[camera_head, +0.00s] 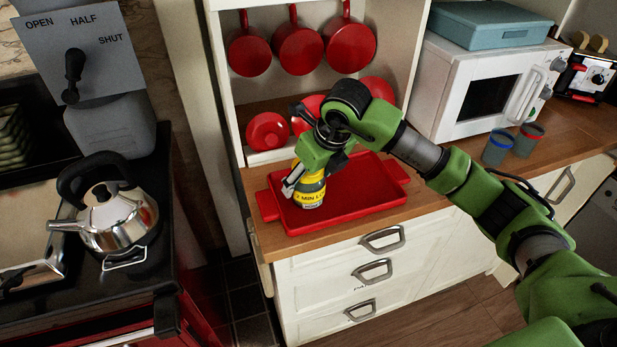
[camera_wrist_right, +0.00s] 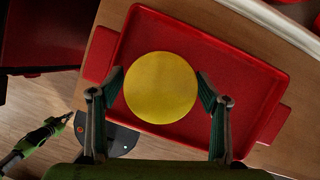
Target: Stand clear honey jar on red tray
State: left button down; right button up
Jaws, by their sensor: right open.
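The jar (camera_head: 311,189) shows in the head view with a yellow label and a pale lower end. It is at the left part of the red tray (camera_head: 365,205) and looks roughly upright, its lower end seeming to meet the tray floor. In the right wrist view its round yellow top (camera_wrist_right: 160,88) lies over the red tray (camera_wrist_right: 215,50). My right gripper (camera_head: 312,173) is open, with one finger on each side of the jar and narrow gaps beside the top. My left gripper seems to show small at the lower left of the wrist view (camera_wrist_right: 62,122); its jaws are unclear.
The tray lies on a wooden counter (camera_head: 420,205) above white drawers. A white microwave (camera_head: 485,95) and two cups (camera_head: 497,147) stand right. A kettle (camera_head: 105,220) stands on the stove at left.

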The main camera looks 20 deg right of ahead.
jog(key=b+v, duration=0.2)
jog(key=v, duration=1)
